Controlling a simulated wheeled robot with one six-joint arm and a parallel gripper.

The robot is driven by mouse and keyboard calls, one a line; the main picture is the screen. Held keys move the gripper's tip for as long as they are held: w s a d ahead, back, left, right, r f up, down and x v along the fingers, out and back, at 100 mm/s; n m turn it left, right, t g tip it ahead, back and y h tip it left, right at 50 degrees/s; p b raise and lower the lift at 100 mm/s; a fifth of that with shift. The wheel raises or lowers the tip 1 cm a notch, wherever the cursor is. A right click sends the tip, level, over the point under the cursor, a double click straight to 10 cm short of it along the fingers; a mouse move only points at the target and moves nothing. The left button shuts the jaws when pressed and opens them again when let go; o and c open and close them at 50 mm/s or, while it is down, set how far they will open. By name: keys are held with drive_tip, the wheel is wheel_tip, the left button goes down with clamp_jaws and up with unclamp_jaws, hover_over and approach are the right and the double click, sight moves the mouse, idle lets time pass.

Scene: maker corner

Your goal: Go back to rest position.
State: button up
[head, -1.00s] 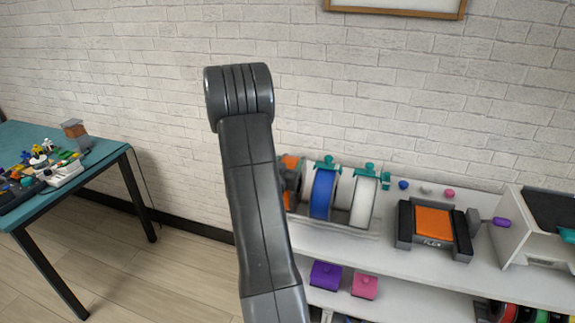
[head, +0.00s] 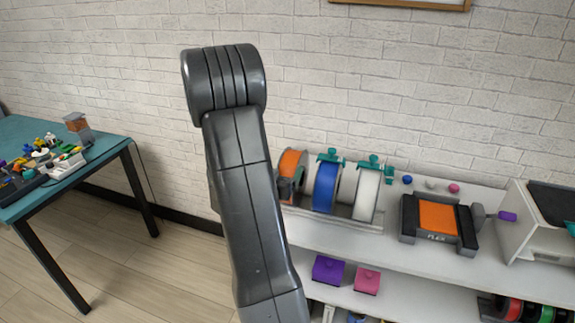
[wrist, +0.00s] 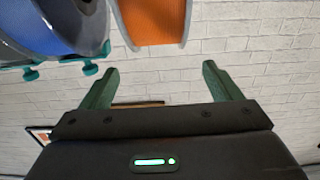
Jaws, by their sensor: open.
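My gripper (wrist: 158,84) shows in the wrist view with its two green fingers wide apart and nothing between them. Beyond the fingers are the white brick wall and, at the top edge, an orange spool (wrist: 155,18) and a blue spool (wrist: 45,25), both apart from the fingers. In the head view my dark grey arm rises through the middle, and my gripper is hidden behind it. The orange spool (head: 291,165) stands just right of my arm, with the blue spool (head: 325,187) and a white spool (head: 366,193) beside it.
A white shelf (head: 440,262) on the right holds the spools, an orange-and-black device (head: 437,217) and a white machine (head: 537,225). Purple (head: 328,269) and pink (head: 367,281) boxes sit below. A teal table (head: 108,150) with small parts stands left, with free floor between.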

sight(290, 156)
drive_tip(key=v, duration=0.5)
drive_tip(key=shift+s+a+b, duration=0.1)
drive_tip(key=shift+s+b, duration=0.25)
drive_tip(key=shift+b, duration=0.05)
drive_tip(key=p+x, duration=0.3)
drive_tip(key=x, duration=1)
drive_tip(key=shift+w, duration=0.3)
drive_tip(key=shift+w+r+p, duration=0.2)
drive_tip(key=shift+r+p, duration=0.1)
drive_tip(key=shift+p, duration=0.25)
drive_tip(key=shift+s+r+p, duration=0.15)
drive_tip(key=shift+r+p, duration=0.15)
drive_tip(key=shift+f, duration=0.15)
